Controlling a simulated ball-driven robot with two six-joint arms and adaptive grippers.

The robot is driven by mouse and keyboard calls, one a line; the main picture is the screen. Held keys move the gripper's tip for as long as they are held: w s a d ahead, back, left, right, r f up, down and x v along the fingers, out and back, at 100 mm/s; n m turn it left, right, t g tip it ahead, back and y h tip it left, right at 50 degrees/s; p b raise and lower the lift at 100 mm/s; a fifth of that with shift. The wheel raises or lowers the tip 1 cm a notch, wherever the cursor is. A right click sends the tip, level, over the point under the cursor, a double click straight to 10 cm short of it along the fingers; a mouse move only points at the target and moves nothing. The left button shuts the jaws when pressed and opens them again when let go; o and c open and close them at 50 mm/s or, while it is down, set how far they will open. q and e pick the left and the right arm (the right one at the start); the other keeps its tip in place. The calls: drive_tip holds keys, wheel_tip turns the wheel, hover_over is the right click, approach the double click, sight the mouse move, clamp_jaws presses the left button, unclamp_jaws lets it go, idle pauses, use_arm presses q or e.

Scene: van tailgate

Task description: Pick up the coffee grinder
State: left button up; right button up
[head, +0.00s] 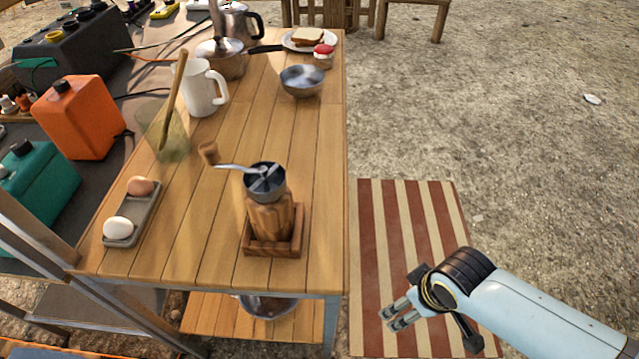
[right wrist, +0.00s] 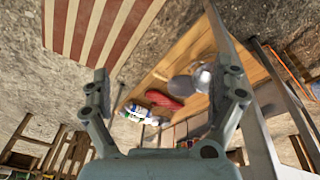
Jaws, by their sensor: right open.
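The coffee grinder (head: 270,217) stands upright near the front right corner of the wooden table (head: 225,195). It has a wooden body, a square wooden base and a metal top. Its crank points left and ends in a wooden knob (head: 208,152). My right gripper (head: 396,316) is open and empty, off the table's right edge, lower right of the grinder and apart from it. Its two spread fingers (right wrist: 157,95) show in the right wrist view with nothing held between them. I cannot make out the grinder in that view. My left gripper is not in view.
An egg tray (head: 133,222) with two eggs lies left of the grinder. A glass vessel (head: 165,135), white mug (head: 203,88), metal bowl (head: 301,80) and pot (head: 222,60) stand farther back. The table is bare right of the grinder. A striped mat (head: 400,225) lies on the ground.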

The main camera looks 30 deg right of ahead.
drive_tip(key=w+a+r+n+p, duration=0.1)
drive_tip(key=w+r+p, duration=0.2)
drive_tip(key=r, duration=0.8)
drive_tip(key=w+a+r+p, duration=0.1)
drive_tip(key=w+r+p, duration=0.1)
drive_tip(key=r, duration=0.8)
wheel_tip(320, 180, up, 10)
drive_tip(key=n+y+p, duration=0.3)
drive_tip(key=n+y, duration=0.2)
drive_tip(key=n, duration=0.7)
hover_over(268, 186)
drive_tip(key=s+d, duration=0.1)
drive_tip(key=d, duration=0.2)
drive_tip(key=shift+a+r+g, duration=0.1)
drive_tip(key=shift+g, duration=0.2)
drive_tip(key=x, duration=0.4)
drive_tip(key=shift+a+f, duration=0.25)
drive_tip(key=shift+f, duration=0.05)
drive_tip(key=x, duration=0.4)
drive_tip(key=p+x, duration=0.1)
drive_tip(key=x, duration=0.1)
drive_tip(key=shift+w+a+r, duration=0.1)
drive_tip(key=shift+w+a, duration=0.05)
drive_tip(key=shift+w, duration=0.1)
drive_tip(key=c, duration=1.6)
drive_tip(key=shift+r, duration=0.1)
drive_tip(key=shift+c, duration=0.7)
